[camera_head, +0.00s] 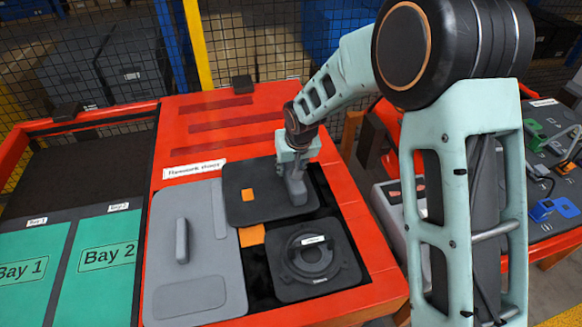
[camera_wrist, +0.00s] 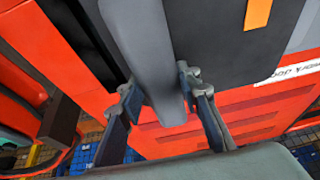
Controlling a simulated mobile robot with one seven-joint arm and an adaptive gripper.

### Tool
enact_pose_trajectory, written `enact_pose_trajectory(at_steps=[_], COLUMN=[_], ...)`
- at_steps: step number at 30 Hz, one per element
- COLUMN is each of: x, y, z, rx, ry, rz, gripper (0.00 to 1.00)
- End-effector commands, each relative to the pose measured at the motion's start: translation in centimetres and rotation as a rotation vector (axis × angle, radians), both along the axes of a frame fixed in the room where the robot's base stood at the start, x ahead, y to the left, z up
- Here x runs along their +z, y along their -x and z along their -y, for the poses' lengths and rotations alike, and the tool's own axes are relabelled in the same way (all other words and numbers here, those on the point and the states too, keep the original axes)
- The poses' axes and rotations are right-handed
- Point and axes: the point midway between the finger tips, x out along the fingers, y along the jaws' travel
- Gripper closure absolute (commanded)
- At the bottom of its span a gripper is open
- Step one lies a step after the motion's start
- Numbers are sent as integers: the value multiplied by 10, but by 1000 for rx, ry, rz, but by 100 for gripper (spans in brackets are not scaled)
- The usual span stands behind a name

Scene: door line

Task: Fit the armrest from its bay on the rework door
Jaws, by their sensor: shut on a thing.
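My gripper (camera_head: 293,178) is shut on a raised grey bar on a dark flat panel (camera_head: 262,178) with an orange square; I take this panel with its bar to be the armrest. In the wrist view the bar (camera_wrist: 140,45) stands between my two fingers (camera_wrist: 159,88), and the dark panel (camera_wrist: 215,35) extends right of it. The panel lies over a black recess in the red table and covers its upper part. Its left edge seems to overlap the grey panel beside it. Whether it rests or hangs slightly raised I cannot tell.
A grey panel (camera_head: 186,285) with an upright handle lies left on the red table (camera_head: 215,115). A dark square panel with a round part (camera_head: 285,275) lies below. A second orange square (camera_head: 252,236) shows between them. Green bays (camera_head: 105,265) are left; a tool table (camera_head: 550,180) is right.

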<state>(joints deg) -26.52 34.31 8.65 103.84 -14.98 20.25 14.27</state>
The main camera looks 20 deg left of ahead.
Motion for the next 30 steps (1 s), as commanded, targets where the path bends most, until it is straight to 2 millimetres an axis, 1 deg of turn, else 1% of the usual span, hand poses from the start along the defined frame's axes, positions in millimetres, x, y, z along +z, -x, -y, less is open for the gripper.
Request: enact_pose_trajectory(at_steps=[2, 3, 8, 16, 20, 23, 30], x=[2, 2, 2, -1, 6, 19, 62], y=[-2, -2, -1, 1, 2, 5, 19], z=[-1, -1, -1, 1, 2, 4, 13], rx=[-1, -1, -1, 0, 0, 0, -1], ry=[-4, -4, -3, 1, -1, -1, -3], rz=[6, 6, 4, -2, 1, 4, 6], gripper=[100, 66, 48, 48, 48, 48, 48])
